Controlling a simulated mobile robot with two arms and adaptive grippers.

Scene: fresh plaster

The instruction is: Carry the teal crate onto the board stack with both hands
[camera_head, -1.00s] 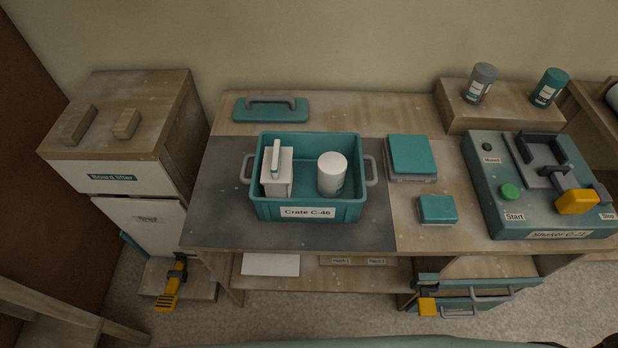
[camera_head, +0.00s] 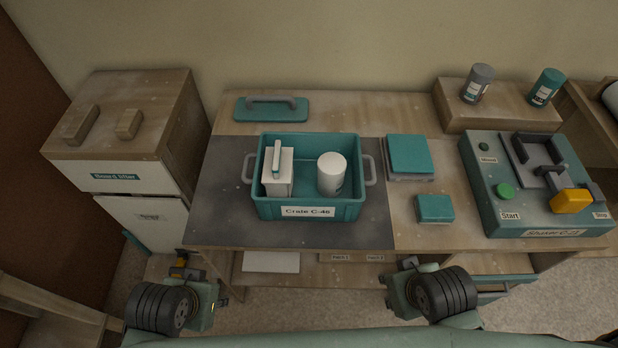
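The teal crate (camera_head: 347,211), labelled "Crate C-46", stands upright on the dark grey mat (camera_head: 225,215) on the workbench. It holds a white box-like container with a handle (camera_head: 277,172) and a white cylinder (camera_head: 331,174). Grey handles stick out at its left (camera_head: 247,169) and right (camera_head: 370,169) ends. A wooden-topped stack (camera_head: 155,105) with a label starting "Board" stands to the left, two wooden blocks on top. My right gripper (camera_head: 408,264) is low, in front of the bench, apart from the crate. My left gripper (camera_head: 222,296) is at the lower left, also apart. Their finger openings are unclear.
A teal trowel-like tool (camera_head: 271,109) lies behind the crate. Teal-topped blocks (camera_head: 410,155) (camera_head: 434,208) sit to its right. A shaker machine (camera_head: 490,190) stands at the right, with two cans (camera_head: 478,84) (camera_head: 546,88) on a wooden block behind. A gap separates bench and stack.

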